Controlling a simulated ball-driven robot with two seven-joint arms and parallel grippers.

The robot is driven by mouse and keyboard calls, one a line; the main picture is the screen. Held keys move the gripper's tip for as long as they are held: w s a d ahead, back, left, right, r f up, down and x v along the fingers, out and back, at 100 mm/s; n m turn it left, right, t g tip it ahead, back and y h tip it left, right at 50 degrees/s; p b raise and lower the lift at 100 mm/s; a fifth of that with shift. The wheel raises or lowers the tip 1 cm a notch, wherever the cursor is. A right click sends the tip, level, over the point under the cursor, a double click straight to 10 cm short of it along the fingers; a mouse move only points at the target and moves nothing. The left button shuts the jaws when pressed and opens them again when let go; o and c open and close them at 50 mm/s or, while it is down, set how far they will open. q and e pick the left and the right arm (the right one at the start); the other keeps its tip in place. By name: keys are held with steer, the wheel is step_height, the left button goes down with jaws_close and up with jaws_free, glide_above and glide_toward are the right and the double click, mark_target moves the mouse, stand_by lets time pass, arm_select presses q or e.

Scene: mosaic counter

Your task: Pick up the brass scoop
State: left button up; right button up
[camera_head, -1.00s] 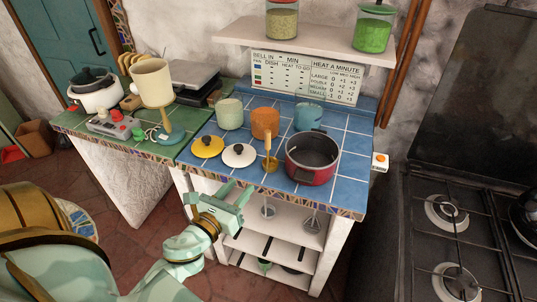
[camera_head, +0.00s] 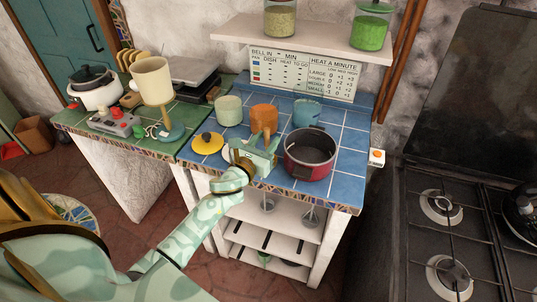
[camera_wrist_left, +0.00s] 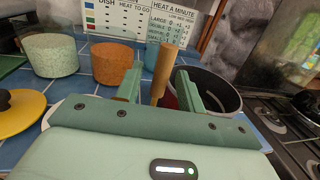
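The brass scoop stands on the blue tiled counter (camera_head: 345,165), left of the red pot (camera_head: 310,158). In the left wrist view its tan handle (camera_wrist_left: 166,72) rises upright between my left fingers; its lower part is hidden behind my gripper. In the head view my left gripper (camera_head: 257,147) covers most of it. My left gripper is open, with one finger (camera_wrist_left: 160,88) on each side of the handle; I cannot tell whether either touches it. My right gripper is not in view.
A pale green canister (camera_head: 228,110), an orange canister (camera_head: 263,118) and a teal canister (camera_head: 306,113) stand behind. A yellow lid (camera_head: 207,144) lies to the left. A stove (camera_head: 445,230) is at the right. Blue tiles right of the pot are clear.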

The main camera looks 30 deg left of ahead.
arm_select(q)
steer(key=shift+w, duration=0.4)
jaws_close()
